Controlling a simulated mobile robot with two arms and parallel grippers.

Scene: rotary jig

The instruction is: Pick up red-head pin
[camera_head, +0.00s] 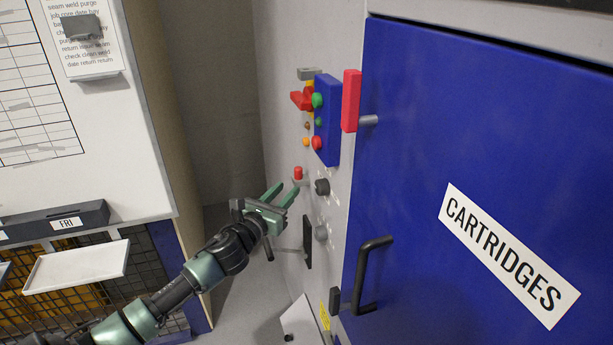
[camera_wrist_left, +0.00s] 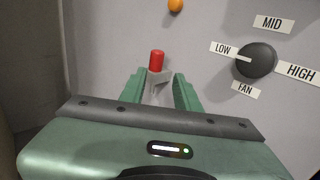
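The red-head pin (camera_head: 298,173) shows as a small red cylinder on the grey machine panel, left of a black knob. In the left wrist view the red head (camera_wrist_left: 156,60) stands upright in a small grey holder (camera_wrist_left: 158,82) on the panel. My left gripper (camera_head: 283,192) is open just below and in front of the pin. In the left wrist view its two green fingers (camera_wrist_left: 158,88) point toward the panel, one on each side of the holder, with the red head beyond their tips. The fingers do not grip the pin. My right gripper is not in view.
A FAN knob (camera_wrist_left: 256,61) sits right of the pin, and an orange button (camera_wrist_left: 175,5) above it. A blue button box (camera_head: 327,120) projects from the panel higher up. A blue CARTRIDGES door (camera_head: 420,150) with a black handle (camera_head: 370,275) is at right.

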